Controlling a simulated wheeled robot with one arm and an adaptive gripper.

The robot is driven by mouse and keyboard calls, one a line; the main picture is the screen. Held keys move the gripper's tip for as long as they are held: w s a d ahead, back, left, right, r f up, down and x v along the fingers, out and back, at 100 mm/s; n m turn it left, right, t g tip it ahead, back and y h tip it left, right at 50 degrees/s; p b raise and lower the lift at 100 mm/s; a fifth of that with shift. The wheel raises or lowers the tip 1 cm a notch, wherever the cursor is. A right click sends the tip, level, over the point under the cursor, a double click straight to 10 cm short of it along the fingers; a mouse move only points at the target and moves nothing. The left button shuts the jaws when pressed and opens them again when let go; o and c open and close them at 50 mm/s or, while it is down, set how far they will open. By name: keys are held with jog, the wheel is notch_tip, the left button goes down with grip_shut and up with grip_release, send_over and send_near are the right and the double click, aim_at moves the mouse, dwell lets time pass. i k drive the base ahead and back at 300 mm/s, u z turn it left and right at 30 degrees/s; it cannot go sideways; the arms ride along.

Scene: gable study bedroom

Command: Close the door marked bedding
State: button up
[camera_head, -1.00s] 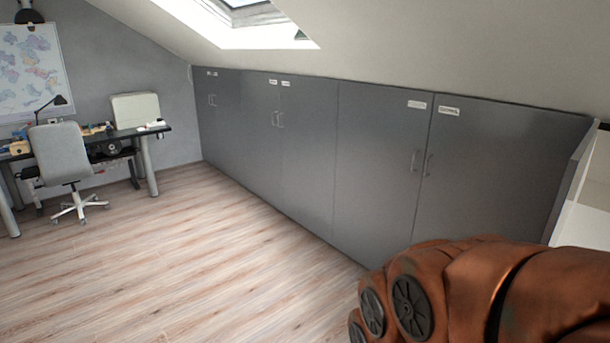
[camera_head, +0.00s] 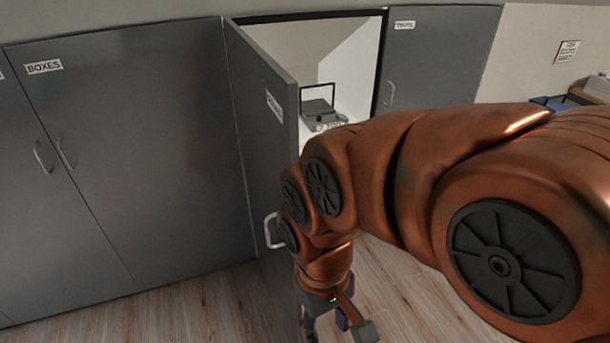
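One grey cupboard door (camera_head: 262,150) stands open toward me, hinged at its left edge. It carries a white label (camera_head: 274,107) seen at a steep angle, and I cannot read it. Its pale bar handle (camera_head: 272,232) is near the free edge, low down, just left of my arm. My gripper (camera_head: 337,322) points down at the bottom of the view, right of the door's free edge. Its fingers are apart with nothing visible between them. My arm hides the lower right of the opening, and I cannot tell whether the gripper touches the door.
Behind the door is a white-walled compartment (camera_head: 345,75) with a dark boxy object (camera_head: 318,112) inside. A shut door marked BOXES (camera_head: 130,150) is to the left, another shut door (camera_head: 432,60) to the right. Wooden floor (camera_head: 190,308) is clear below. Items stand at the far right.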

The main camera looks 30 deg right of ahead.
aim_at(266, 95)
jog(key=z, duration=0.2)
jog(key=i, duration=0.4)
jog(key=z, duration=0.7)
jog(key=k, duration=1.15)
jog(key=u, duration=1.7)
jog(key=i, duration=0.5)
